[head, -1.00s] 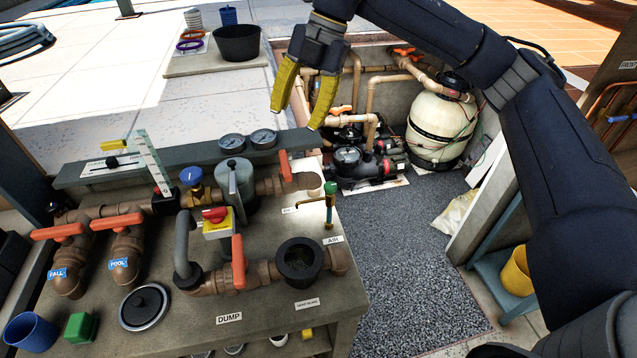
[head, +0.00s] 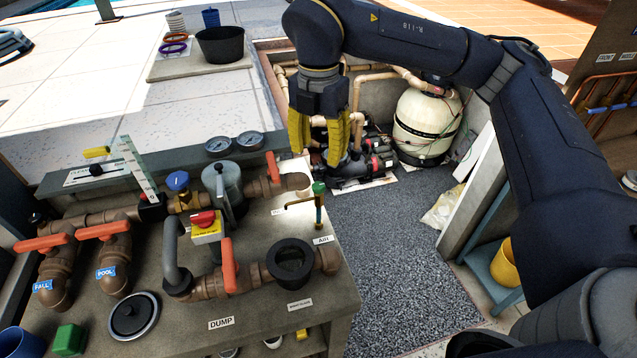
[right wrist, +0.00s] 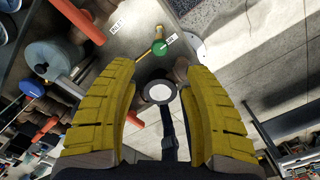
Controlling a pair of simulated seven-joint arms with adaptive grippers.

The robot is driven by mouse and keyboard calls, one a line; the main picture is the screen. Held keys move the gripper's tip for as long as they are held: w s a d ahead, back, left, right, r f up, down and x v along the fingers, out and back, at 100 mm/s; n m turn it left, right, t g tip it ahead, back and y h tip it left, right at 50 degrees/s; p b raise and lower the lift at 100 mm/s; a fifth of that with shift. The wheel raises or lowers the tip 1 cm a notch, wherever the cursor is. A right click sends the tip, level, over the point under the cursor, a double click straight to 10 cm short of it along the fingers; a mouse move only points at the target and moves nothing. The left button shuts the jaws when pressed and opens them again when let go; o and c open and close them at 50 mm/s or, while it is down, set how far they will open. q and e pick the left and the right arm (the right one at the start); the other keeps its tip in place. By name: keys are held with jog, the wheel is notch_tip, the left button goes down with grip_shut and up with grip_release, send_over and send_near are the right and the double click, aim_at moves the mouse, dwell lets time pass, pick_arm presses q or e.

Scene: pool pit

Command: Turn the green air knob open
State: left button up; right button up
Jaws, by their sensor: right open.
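The green air knob (head: 319,188) tops a thin brass pipe at the right edge of the bench, near the AIR label (head: 323,240). My right gripper (head: 327,160) has yellow fingers pointing down, just above and behind the knob in the head view, apart from it. In the right wrist view the knob (right wrist: 159,47) lies beyond the open fingertips (right wrist: 160,75), with nothing between the fingers gripped. Whether the valve is open or closed I cannot tell. My left gripper is not in view.
Orange-handled valves (head: 229,265), a blue knob (head: 177,181), a red knob on a yellow box (head: 205,222) and a black open pot (head: 291,262) crowd the bench. Pumps (head: 350,175) and a cream filter tank (head: 425,125) stand behind. Grey gravel floor (head: 400,260) is clear.

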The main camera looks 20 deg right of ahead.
aim_at(319, 185)
notch_tip(319, 185, down, 10)
jog(key=shift+r, duration=0.1)
dwell(0.4)
grip_shut()
dwell(0.4)
